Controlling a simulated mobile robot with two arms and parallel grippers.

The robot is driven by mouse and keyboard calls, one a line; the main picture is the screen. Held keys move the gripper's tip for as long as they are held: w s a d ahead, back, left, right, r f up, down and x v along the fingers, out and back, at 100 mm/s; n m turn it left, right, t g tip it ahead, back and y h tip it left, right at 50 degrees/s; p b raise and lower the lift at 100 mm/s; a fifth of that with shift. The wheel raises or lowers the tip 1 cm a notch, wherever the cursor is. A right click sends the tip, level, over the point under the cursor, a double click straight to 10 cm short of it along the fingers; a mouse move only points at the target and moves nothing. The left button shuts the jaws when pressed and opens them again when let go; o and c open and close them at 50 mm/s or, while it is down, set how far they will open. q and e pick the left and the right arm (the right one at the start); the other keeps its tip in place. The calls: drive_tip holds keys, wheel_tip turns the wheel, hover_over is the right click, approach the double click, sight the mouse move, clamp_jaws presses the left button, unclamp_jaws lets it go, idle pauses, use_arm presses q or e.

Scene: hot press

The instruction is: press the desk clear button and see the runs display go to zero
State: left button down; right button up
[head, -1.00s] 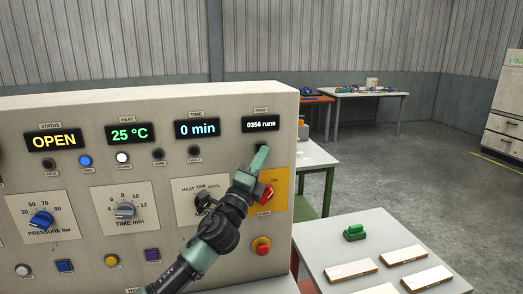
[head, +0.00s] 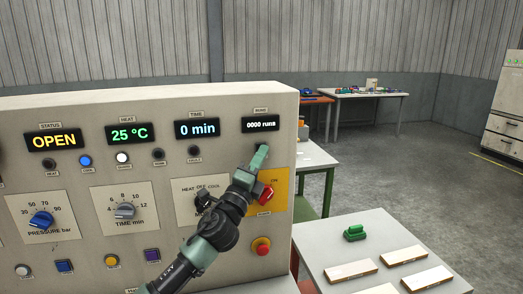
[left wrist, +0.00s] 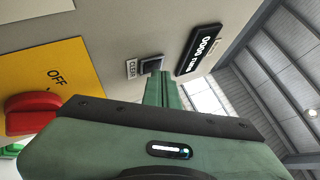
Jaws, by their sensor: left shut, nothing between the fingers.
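The runs display (head: 261,125) at the panel's upper right reads "0000 runs". It also shows in the left wrist view (left wrist: 199,50). The dark clear button (left wrist: 152,62) sits just below it, beside a small label that looks like "CLEAR". My left gripper (head: 263,150) is shut and empty, with its green fingertips at the button. In the left wrist view the fingertips (left wrist: 162,77) reach the button's edge and partly cover it; I cannot tell how far it is pressed in. My right gripper is not in view.
The press panel (head: 150,185) carries other displays, knobs and buttons. A red switch (head: 266,193) on a yellow plate and a red stop button (head: 261,246) lie close below my gripper. A table (head: 340,225) with pale boards and a green object stands at right.

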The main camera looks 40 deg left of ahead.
use_arm(q)
drive_tip(key=shift+s+d, duration=0.5)
drive_tip(key=shift+s, duration=0.05)
drive_tip(key=s+d, duration=0.1)
drive_tip(key=d, duration=0.1)
drive_tip(key=s+d+p, duration=0.1)
drive_tip(key=s+d, duration=0.1)
drive_tip(key=shift+s, duration=0.1)
idle(0.5)
drive_tip(key=shift+f, duration=0.15)
idle(0.3)
